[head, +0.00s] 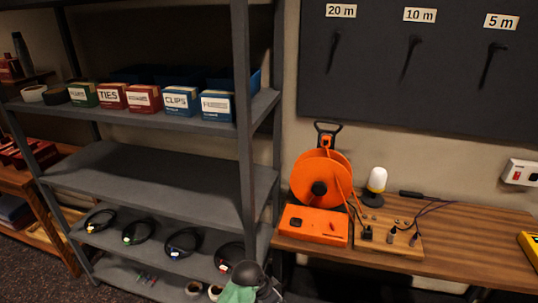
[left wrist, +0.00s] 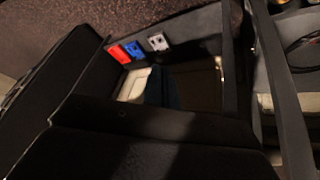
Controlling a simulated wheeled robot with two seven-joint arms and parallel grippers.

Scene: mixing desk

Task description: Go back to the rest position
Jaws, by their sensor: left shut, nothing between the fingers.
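In the left wrist view, large black surfaces of my left gripper (left wrist: 78,98) fill the left and lower part. Its fingers are shut with nothing held between them, and the picture is dark there. In the head view I cannot make out the left gripper. My right gripper is in neither view.
A grey shelf rack (head: 150,178) holds labelled boxes (head: 181,100) and coiled cables (head: 183,243). Right of it, a wooden desk (head: 470,240) carries an orange cable reel (head: 312,178), an orange case (head: 313,226) and a white-topped lamp (head: 377,180). Hooks hang above.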

